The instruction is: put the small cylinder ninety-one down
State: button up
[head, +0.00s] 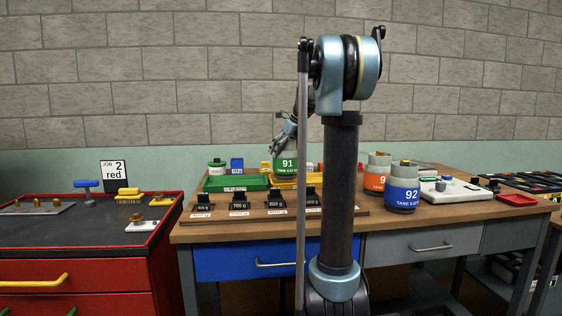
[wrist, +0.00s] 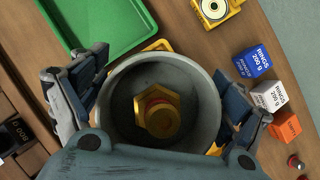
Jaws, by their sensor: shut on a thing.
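The small cylinder ninety-one (head: 288,163) has a grey body and a green label marked 91. My gripper (head: 286,140) is shut on it from above. In the wrist view the cylinder's round grey rim (wrist: 207,100) sits between both fingers, with a brass hex knob (wrist: 158,108) inside. The cylinder appears upright, over or in the yellow tray (head: 318,183). Its base is hidden, so I cannot tell whether it touches the tray. A blue cylinder marked 92 (head: 402,194) and an orange-labelled cylinder (head: 376,178) stand to the right on the bench.
A green tray (head: 222,184) lies left of the yellow one. Several black weights (head: 276,199) stand in a row in front. Blue (wrist: 253,61), white (wrist: 270,96) and orange (wrist: 285,126) ring boxes stand close by. A white scale (head: 455,189) is at the right.

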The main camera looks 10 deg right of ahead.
aim_at(282, 157)
jog(key=shift+f, duration=1.5)
jog(key=o, duration=1.7)
jog(key=v, duration=1.2)
